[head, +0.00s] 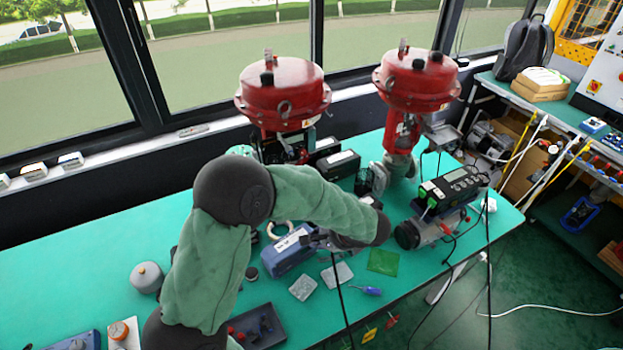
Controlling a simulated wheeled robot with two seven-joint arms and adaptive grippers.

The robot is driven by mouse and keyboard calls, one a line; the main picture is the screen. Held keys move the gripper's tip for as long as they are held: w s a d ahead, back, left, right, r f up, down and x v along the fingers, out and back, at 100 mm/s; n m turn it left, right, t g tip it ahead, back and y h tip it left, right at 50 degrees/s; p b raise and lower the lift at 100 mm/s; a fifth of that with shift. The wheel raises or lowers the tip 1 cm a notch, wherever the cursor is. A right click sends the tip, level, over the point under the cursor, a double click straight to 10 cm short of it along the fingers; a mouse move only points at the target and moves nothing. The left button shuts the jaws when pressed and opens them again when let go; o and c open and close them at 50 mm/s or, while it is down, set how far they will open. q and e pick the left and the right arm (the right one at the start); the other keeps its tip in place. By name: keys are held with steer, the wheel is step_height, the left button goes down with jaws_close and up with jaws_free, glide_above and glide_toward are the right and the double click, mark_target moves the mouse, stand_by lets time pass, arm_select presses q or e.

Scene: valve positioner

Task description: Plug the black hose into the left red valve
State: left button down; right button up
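The left red valve (283,92) stands at the back of the green table, with a large round red top. Its lower body is partly hidden behind my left arm. My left arm bends over the table, and my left gripper (312,240) is low over the middle, in front of the left valve. It is small and partly hidden by my wrist. A black hose (340,302) hangs down from close by this gripper over the table's front edge. I cannot tell whether the fingers hold it. My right gripper is not in view.
A second red valve (417,82) stands to the right. A black device (453,188) with thin black cables is at the right end of the table (60,262). A blue box (287,254), a blue screwdriver (366,291) and a dark tray (256,328) lie near the arm.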

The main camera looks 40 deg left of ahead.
arm_select(q)
steer(key=w+a+r+t+y+b, duration=0.1)
steer(key=a+r+t+y, duration=0.15)
steer(key=r, duration=0.35)
steer(key=w+a+r+m+t+y, duration=0.1)
steer(key=r+y, duration=0.3)
steer(key=r, duration=0.2)
steer(key=w+a+r+t+y+b, duration=0.1)
steer(key=w+a+r+t+y, duration=0.15)
steer(key=r, duration=0.25)
steer(key=shift+p+x, duration=0.85)
steer(key=shift+x, duration=1.15)
steer(key=shift+r, duration=0.15)
steer(key=shift+b, duration=0.45)
steer(key=shift+w+a+b, duration=0.1)
steer(key=shift+a+b, duration=0.1)
steer(key=shift+b, duration=0.3)
steer(key=shift+b, duration=0.5)
